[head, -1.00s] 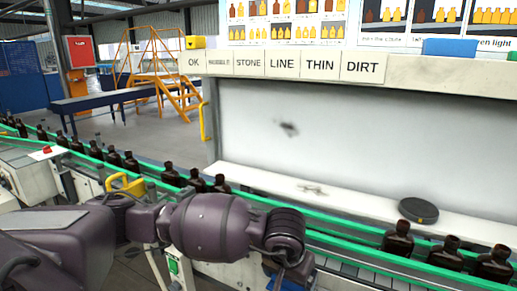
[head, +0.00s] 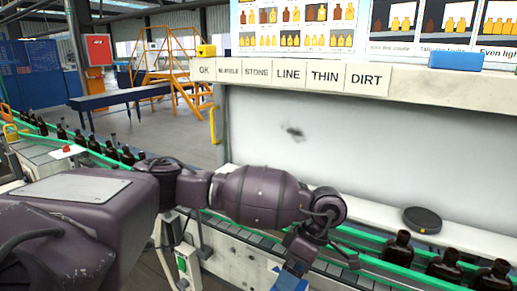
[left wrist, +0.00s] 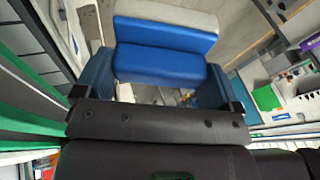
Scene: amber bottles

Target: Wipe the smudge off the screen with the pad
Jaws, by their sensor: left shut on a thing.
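The pale grey screen (head: 400,150) is an upright panel behind the bottle line. A small dark smudge (head: 295,134) is on its left part. My left gripper (left wrist: 157,65) is shut on the pad (left wrist: 165,64), a blue block with a pale grey layer along its far side, held between two dark blue fingers. In the head view my left gripper (head: 290,281) is at the bottom edge, partly cut off, low in front of the line and well apart from the screen. The pad cannot be made out there. My right gripper is not in view.
Dark amber bottles (head: 441,264) stand on the green-railed conveyor between me and the screen. A round black disc (head: 422,220) lies on the white ledge (head: 375,210) below the screen. A labelled shelf (head: 420,81) overhangs the screen, with a blue block (head: 456,61) on top.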

